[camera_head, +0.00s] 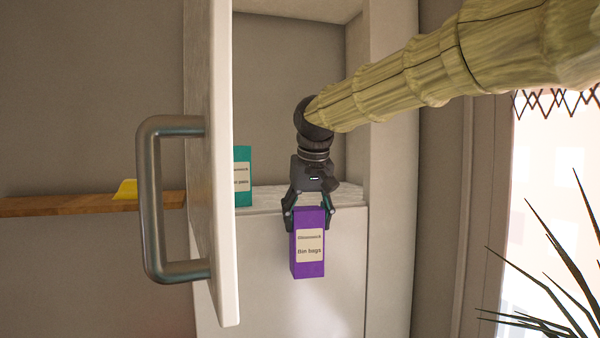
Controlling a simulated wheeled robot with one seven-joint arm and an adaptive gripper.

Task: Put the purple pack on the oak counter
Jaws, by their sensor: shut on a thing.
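The purple pack (309,262), an upright box with a pale label reading "Bin bags", hangs in my gripper (310,219). My gripper points down and is shut on the upper part of the pack, one finger on each side. The pack is in the air in front of the cupboard's shelf edge, with its base below the shelf level. The oak counter is not clearly in view; a strip of brown wood (70,204) shows at the left, and I cannot tell whether it is the counter.
An open white door (215,120) with a large metal handle (150,200) stands left of the pack. A teal pack (243,180) stands on the white shelf (270,197), partly behind the door. A yellow thing (125,189) lies on the wood. A spiky plant (560,290) is at the lower right.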

